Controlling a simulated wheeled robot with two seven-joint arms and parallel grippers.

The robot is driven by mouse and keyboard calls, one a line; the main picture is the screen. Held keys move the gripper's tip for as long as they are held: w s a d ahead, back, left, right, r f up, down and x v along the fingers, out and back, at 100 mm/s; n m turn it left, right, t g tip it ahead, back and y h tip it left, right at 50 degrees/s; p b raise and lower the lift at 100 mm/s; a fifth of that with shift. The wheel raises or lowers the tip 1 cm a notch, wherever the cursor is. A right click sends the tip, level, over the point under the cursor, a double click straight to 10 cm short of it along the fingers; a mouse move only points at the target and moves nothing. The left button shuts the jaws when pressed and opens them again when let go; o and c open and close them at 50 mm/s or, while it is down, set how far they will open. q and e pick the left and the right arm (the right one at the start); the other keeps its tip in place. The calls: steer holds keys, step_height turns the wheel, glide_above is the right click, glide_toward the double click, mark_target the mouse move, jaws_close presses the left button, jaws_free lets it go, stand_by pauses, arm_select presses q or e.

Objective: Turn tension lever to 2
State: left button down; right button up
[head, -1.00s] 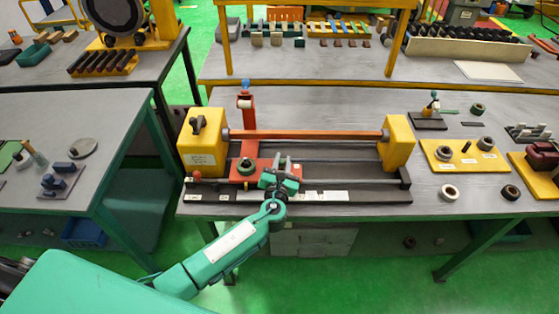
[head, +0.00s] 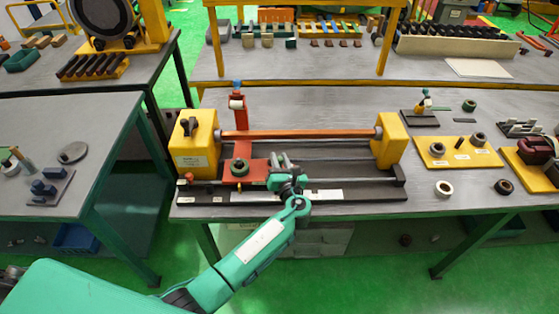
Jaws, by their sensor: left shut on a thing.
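The winding machine has a yellow headstock (head: 195,155), a long orange bar (head: 300,134) and a red carriage (head: 236,180) with a round green-rimmed knob (head: 239,168). My left gripper (head: 281,163) is at the right side of the carriage, low over the black base. It is shut on a small part there, which seems to be the tension lever. The fingers hide most of that part, so its setting cannot be read. A black handle (head: 187,126) stands on the headstock, apart from the gripper. My right gripper is not in view.
A yellow end block (head: 390,141) stands at the machine's right. White labels (head: 323,195) lie along the base front. A yellow plate (head: 458,152) with rings and loose rings (head: 444,188) lie to the right. A red post (head: 239,120) rises behind the carriage.

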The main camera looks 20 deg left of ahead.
arm_select(q)
steer(key=c, duration=1.3)
jaws_free()
steer(key=b+v, duration=0.3)
steer(key=v, duration=1)
steer(key=shift+s+d+b, duration=0.2)
steer(key=shift+s+b, duration=0.15)
